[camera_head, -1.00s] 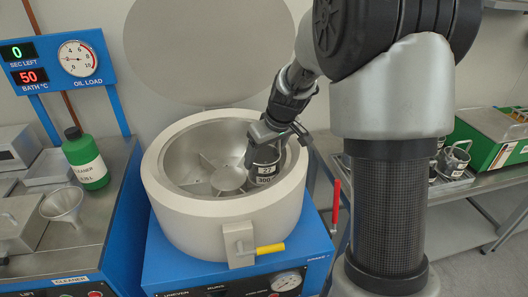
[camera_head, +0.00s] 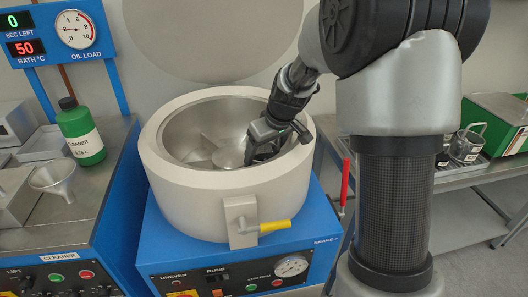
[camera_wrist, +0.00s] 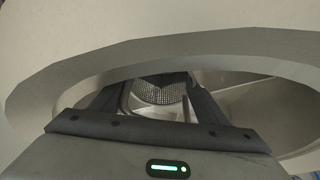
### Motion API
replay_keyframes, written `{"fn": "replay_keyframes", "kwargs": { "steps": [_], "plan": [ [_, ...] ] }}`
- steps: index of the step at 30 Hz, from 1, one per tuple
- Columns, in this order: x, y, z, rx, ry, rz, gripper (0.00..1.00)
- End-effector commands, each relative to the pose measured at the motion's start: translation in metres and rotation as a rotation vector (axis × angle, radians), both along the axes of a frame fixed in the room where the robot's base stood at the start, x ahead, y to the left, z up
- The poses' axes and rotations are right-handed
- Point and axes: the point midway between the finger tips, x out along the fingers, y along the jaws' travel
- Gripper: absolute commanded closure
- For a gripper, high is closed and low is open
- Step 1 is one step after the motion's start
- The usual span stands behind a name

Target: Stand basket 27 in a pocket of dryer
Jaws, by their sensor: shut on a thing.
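The dryer is a cream round drum (camera_head: 185,212) on a blue base, with its lid raised behind it. Inside its bowl, dividers spread from a central hub and form pockets. My gripper (camera_head: 262,158) reaches down inside the right part of the bowl. In the wrist view my gripper (camera_wrist: 150,103) is shut on basket 27, whose mesh (camera_wrist: 163,92) shows between the fingers. In the head view the basket is hidden behind the drum's near rim and my gripper. I cannot tell whether it touches the pocket floor.
A yellow-handled latch (camera_head: 273,226) sits on the drum's front. A red lever (camera_head: 344,182) stands right of the dryer. Several other baskets stand on a tray (camera_head: 484,166) at the right. A green cleaner bottle (camera_head: 82,135) and a funnel (camera_head: 54,177) stand on the left bench.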

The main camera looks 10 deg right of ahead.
Motion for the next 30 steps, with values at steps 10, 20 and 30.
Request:
{"fn": "replay_keyframes", "kwargs": {
  "steps": [10, 20, 30],
  "plan": [
    [-0.008, -0.015, -0.021, -0.002, 0.031, -0.033, 0.62],
    [-0.009, -0.015, -0.022, -0.002, 0.034, -0.032, 0.13],
    [-0.022, -0.018, 0.022, -0.005, 0.021, -0.027, 0.09]
  ]
}}
